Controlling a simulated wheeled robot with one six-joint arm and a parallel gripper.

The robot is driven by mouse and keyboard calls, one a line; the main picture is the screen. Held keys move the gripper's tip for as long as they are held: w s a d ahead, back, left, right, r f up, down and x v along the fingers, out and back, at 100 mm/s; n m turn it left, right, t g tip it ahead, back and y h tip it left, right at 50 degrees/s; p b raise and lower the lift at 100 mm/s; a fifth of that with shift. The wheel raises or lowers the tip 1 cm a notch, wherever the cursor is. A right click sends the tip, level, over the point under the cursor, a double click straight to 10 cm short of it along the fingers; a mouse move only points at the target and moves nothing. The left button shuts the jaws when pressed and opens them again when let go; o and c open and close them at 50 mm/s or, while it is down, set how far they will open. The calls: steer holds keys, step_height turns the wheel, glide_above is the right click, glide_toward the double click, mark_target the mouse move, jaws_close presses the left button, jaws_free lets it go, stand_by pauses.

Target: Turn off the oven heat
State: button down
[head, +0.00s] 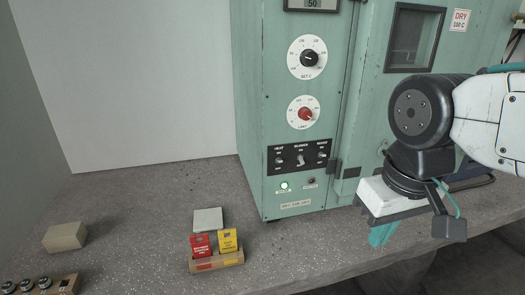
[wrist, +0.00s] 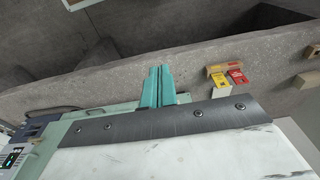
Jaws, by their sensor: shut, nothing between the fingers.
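The green oven (head: 303,225) stands on the concrete bench. Its front has a black switch panel with the heat switch (head: 279,160) at the left, the blower switch (head: 300,160) in the middle and another at the right. The levers are too small to tell their positions surely. A green lamp (head: 284,185) is lit below the heat switch. My gripper (head: 381,234) is right of the panel and lower, apart from it. Its teal fingers are together and empty in the wrist view (wrist: 157,85).
A set dial (head: 309,58) and red limit knob (head: 306,113) are above the switches. Red (head: 200,245) and yellow (head: 228,241) cards stand in a wooden holder on the bench. A tan block (head: 65,237) and a knobbed strip lie left. Bench between is clear.

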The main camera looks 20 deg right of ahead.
step_height(320, 180, up, 3)
steer(key=t, duration=0.4)
glide_above(279, 160)
steer(key=s, duration=0.5)
steer(key=shift+s+d+r, duration=0.1)
steer(key=shift+s+r, duration=0.05)
steer(key=x, duration=1)
steer(key=shift+s, duration=0.15)
steer(key=shift+s, duration=0.15)
